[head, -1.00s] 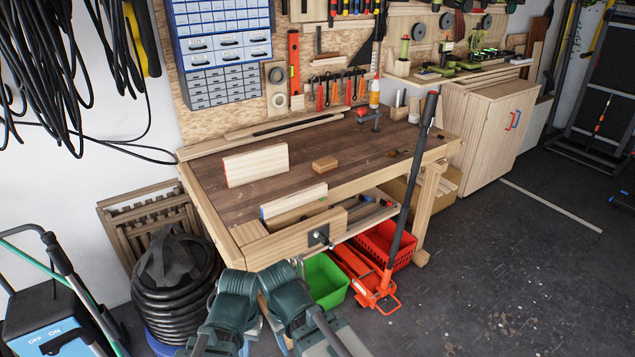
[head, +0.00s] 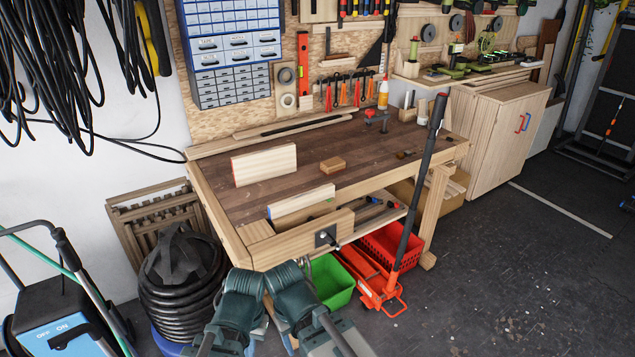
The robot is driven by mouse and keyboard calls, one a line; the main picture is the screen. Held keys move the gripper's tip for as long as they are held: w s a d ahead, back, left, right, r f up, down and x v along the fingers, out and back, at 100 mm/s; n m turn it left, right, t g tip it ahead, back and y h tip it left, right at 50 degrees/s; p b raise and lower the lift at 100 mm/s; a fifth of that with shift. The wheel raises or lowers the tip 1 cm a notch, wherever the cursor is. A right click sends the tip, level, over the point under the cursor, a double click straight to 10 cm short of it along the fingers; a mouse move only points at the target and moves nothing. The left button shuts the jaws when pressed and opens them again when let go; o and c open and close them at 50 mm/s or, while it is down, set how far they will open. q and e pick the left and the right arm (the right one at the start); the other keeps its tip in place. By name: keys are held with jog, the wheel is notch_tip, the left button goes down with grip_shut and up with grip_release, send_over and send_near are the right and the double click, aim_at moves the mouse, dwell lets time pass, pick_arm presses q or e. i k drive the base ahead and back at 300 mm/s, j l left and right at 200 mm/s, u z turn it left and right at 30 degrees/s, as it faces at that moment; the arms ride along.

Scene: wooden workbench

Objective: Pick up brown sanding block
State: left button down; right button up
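The brown sanding block (head: 333,165) lies on the dark top of the wooden workbench (head: 225,200), near the middle. It is a small tan-brown box, and nothing touches it. My two arms show at the bottom centre of the head view, low in front of the bench and well short of the block. Only dark green and grey arm parts are visible. I cannot make out the fingertips of either gripper.
A pale wooden board (head: 264,165) stands left of the block. Another board (head: 301,202) is at the bench's front edge by the vise. A long black handle of a red floor jack (head: 383,287) rises before the bench's right side.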

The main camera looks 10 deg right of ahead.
aim_at(332, 165)
jog(key=i+l+u, duration=0.1)
jog(key=l, duration=0.25)
jog(key=i+l, duration=0.25)
jog(key=l, duration=0.15)
jog(key=i+l+u, duration=0.15)
jog(key=l, duration=0.25)
jog(key=i+l+u, duration=0.1)
jog(key=l, duration=0.3)
jog(key=i+l, duration=0.25)
jog(key=l, duration=0.15)
jog(key=i+l+u, duration=0.15)
jog(key=l, duration=0.25)
jog(key=i+l+u, duration=0.1)
jog(key=l, duration=0.35)
jog(key=i+l, duration=0.15)
jog(key=l, duration=0.3)
jog(key=u, duration=0.05)
